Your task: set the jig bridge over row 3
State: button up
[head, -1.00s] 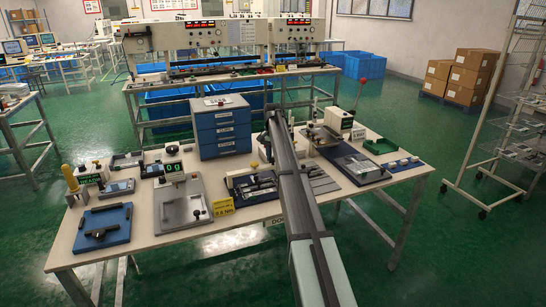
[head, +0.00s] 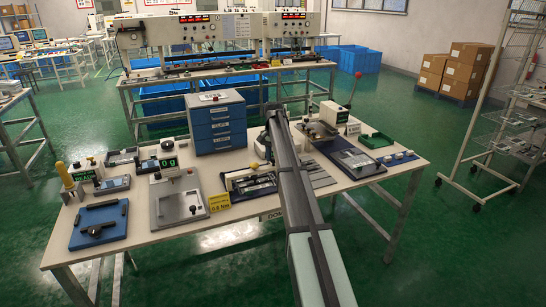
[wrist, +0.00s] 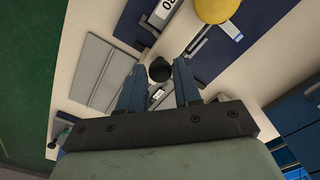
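My gripper (wrist: 158,82) has its two blue fingers apart. A round black knob (wrist: 160,69) shows between the fingertips, with gaps on both sides; I cannot tell how far below it lies or whether it belongs to the jig bridge. Close by is a dark blue fixture (wrist: 210,45) with a white numbered label (wrist: 161,12) and a yellow knob (wrist: 217,10). In the head view a dark fixture with pale strips (head: 250,185) lies just left of my arm, which hides the gripper. I cannot make out row 3 or identify the bridge with certainty.
Flat grey plates (wrist: 103,72) lie beside the fingers. A blue tray (head: 100,222) with a black handled piece, a grey press plate (head: 178,203) and a yellow sign (head: 220,202) are at left. A blue drawer cabinet (head: 217,125) stands behind. A dark fixture (head: 352,160) and green tray (head: 376,140) are right.

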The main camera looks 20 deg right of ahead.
jog(key=o, duration=0.3)
notch_tip(320, 180, up, 14)
jog(key=shift+f, duration=0.1)
dwell(0.6)
dwell(0.4)
